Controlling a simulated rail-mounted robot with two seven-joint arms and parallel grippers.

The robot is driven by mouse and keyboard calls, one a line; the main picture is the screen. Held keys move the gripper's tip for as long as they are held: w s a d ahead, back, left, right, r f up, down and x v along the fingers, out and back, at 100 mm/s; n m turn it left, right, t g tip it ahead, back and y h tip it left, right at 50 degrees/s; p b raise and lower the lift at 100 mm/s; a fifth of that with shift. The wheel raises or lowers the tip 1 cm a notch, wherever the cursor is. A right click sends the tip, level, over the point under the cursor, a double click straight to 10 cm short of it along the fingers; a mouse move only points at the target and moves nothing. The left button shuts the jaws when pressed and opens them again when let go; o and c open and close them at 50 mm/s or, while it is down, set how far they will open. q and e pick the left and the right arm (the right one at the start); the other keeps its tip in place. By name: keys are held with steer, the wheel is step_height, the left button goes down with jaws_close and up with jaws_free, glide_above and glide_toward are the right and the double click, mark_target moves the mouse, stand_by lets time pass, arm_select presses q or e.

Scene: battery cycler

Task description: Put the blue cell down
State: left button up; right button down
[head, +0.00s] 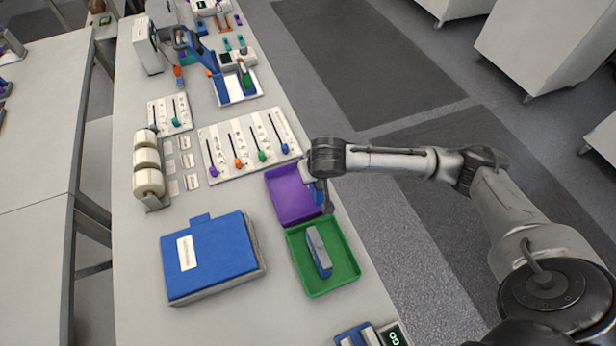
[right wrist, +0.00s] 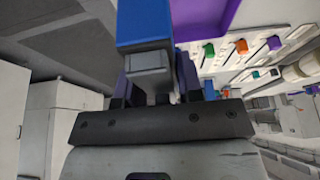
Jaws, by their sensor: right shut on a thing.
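My right gripper (head: 325,200) is at the right edge of the purple tray (head: 285,192), shut on a blue cell. In the right wrist view the blue cell (right wrist: 144,22) sits between the fingers of my right gripper (right wrist: 150,85), its grey end towards the camera. In the head view the arm hides most of this cell, and I cannot tell whether it touches the tray. A second cell, blue with a grey top (head: 318,247), lies in the green tray (head: 340,278). My left gripper is not in view.
A blue binder-like block (head: 215,255) lies left of the green tray. A white board with coloured sliders (head: 250,150) lies behind the purple tray. White rolls (head: 148,170) stand at the left. A device with a display (head: 390,338) is at the front edge.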

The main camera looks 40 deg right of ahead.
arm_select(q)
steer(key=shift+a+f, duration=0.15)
arm_select(e)
steer(key=shift+w+d+f, duration=0.25)
steer(key=shift+w+f, duration=0.25)
steer(key=shift+w, duration=0.35)
steer(key=shift+w+d+f, duration=0.2)
steer(key=shift+w+f, duration=0.25)
steer(key=shift+w, duration=0.4)
arm_select(q)
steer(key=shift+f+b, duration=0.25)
steer(key=shift+b, duration=0.05)
arm_select(e)
steer(key=shift+f, duration=2)
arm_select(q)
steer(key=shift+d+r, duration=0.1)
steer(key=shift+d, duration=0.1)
arm_select(e)
steer(key=shift+f, duration=0.1)
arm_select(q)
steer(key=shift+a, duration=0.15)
arm_select(e)
steer(key=c, duration=0.8)
jaws_free()
steer(key=shift+s, duration=0.1)
arm_select(q)
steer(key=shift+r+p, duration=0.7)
steer(key=shift+p, duration=0.05)
arm_select(e)
steer(key=v, duration=1.2)
